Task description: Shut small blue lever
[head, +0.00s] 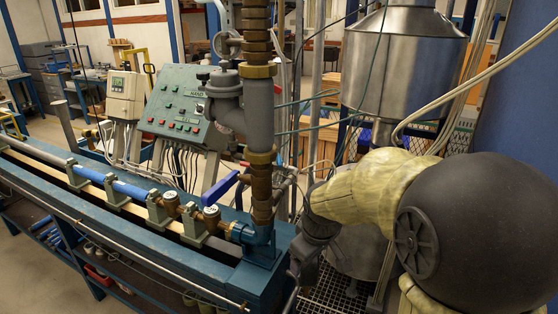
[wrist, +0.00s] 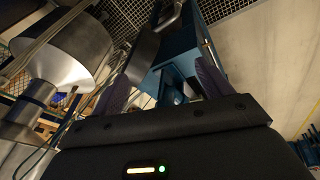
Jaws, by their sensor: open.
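The small blue lever (head: 220,190) shows in the head view on the left side of the vertical brown pipe, above the right end of the blue bench. Its handle slants down to the left from the pipe. My gripper (wrist: 163,88) is open, with its two dark fingers apart and nothing held between them. In the head view my gripper (head: 303,268) is low to the right of the pipe and the bench end, apart from the lever, and its fingers are hard to make out. I cannot make out the lever in the wrist view.
The vertical pipe (head: 261,190) stands between my arm and the lever. The blue bench (head: 200,262) carries a blue tube (head: 130,190) with brass meters. A green control panel (head: 178,108) stands behind. A steel tank (head: 400,65) is at the back right.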

